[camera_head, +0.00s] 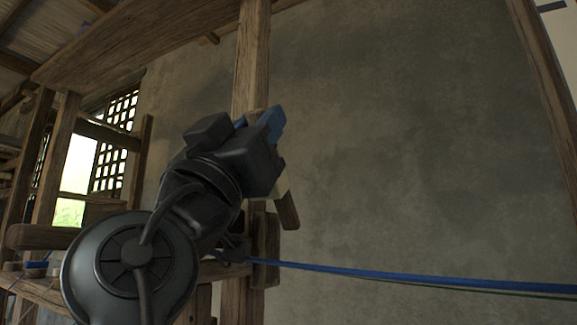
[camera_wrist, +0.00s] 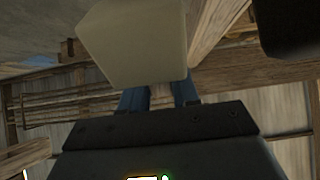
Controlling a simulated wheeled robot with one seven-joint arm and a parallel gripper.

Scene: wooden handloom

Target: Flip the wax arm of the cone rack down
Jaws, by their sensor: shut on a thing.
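My gripper (camera_head: 268,122), with blue fingers, is raised beside the upright wooden post in the head view. The fingers also show in the wrist view (camera_wrist: 160,92), on either side of a narrow brownish piece, and they are shut on what looks like the wax arm. A pale cream block (camera_wrist: 137,42), apparently the wax, fills the upper middle of the wrist view, just beyond the fingers. In the head view a sliver of the cream block (camera_head: 283,182) shows below my gripper, above a short tilted wooden piece (camera_head: 289,210). My gripper hides most of the arm and its pivot.
The wooden post (camera_head: 251,60) rises behind my gripper. A blue strand (camera_head: 400,276) runs from the post's lower part to the right edge. A plank (camera_head: 150,40) crosses the upper left. The plaster wall (camera_head: 420,140) on the right is bare.

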